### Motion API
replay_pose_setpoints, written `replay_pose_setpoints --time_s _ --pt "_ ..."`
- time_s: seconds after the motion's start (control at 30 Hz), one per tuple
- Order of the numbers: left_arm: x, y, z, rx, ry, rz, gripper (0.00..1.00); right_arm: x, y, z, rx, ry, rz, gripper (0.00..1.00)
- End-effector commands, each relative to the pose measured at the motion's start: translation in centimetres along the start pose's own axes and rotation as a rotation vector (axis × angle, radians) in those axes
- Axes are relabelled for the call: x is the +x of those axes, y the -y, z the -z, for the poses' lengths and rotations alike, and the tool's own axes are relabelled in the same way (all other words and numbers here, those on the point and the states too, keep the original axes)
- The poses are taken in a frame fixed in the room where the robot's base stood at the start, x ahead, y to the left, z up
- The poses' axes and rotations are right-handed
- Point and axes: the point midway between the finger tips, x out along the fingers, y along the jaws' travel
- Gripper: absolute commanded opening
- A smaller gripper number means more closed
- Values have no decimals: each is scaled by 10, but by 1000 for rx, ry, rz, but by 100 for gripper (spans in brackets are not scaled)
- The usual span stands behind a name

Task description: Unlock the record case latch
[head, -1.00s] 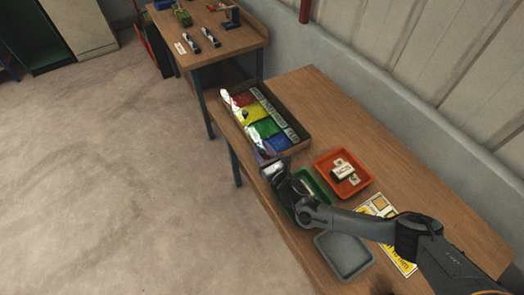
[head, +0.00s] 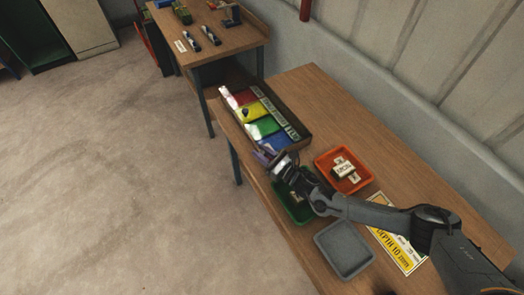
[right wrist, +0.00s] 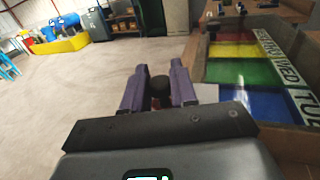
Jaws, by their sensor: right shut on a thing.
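The record case (head: 299,146) is a shallow dark-framed box on the wooden table, with red, yellow, green and blue panels and a strip of lettering along one side. The case also shows at the right of the right wrist view (right wrist: 236,76). My right gripper (head: 265,155) is at the near end of the case, beside the blue panel. In the right wrist view its purple fingers (right wrist: 160,90) are shut on a dark round knob (right wrist: 160,88), just left of the case. I cannot tell how the knob joins the case. My left gripper is not in view.
A green tray (head: 298,212), partly under my right arm, an orange tray (head: 365,184) with labelled blocks, and a grey tray (head: 345,250) stand on the table. A yellow-and-white sign (head: 408,254) lies beside them. A second table (head: 222,52) stands behind. Open floor lies left.

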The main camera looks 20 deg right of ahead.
Motion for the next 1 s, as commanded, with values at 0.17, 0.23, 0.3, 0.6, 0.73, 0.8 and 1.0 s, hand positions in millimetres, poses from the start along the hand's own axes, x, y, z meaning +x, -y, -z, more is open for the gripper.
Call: replay_pose_setpoints --time_s 0.17,0.23,0.3,0.6,0.73,0.8,1.0 --pt "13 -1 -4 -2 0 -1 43 -4 -2 -2 -3 10 -150 0" --pt "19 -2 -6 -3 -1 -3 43 -5 -4 -2 -4 11 -206 0" --pt "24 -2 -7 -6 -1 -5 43 -7 -5 -1 -5 11 -257 0" --pt "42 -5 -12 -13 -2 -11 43 -13 -9 -3 -4 13 -416 0" --pt "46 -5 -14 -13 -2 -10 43 -15 -10 -5 -4 14 -450 0" --pt "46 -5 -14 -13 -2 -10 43 -15 -11 -5 -4 14 -462 0" --pt "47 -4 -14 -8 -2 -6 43 -16 -12 -6 -3 14 -472 0"
